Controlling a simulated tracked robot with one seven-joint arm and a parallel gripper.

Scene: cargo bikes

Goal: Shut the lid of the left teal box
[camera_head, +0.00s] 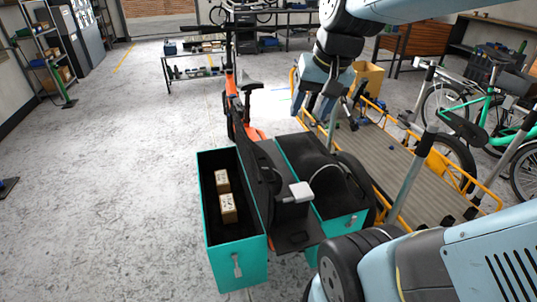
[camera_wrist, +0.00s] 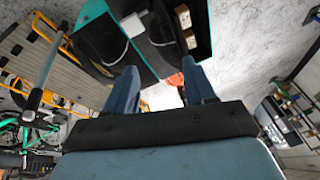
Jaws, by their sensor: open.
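The left teal box (camera_head: 238,262) hangs at the side of an orange cargo bike, open at the top. Two small brown cartons (camera_head: 228,208) lie inside it. Its dark lid (camera_head: 256,180) appears to stand raised along the box's right side. The right teal box (camera_head: 337,228) is on the other side of the bike, with a dark top. My gripper (camera_head: 319,104) is open and empty, above and beyond the boxes, apart from the lid. In the wrist view its fingers (camera_wrist: 160,88) are spread, with the boxes at the top of the picture.
A yellow-railed cargo platform (camera_head: 425,172) and a green bike (camera_head: 498,133) are at the right. The floor (camera_head: 110,210) at left is clear.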

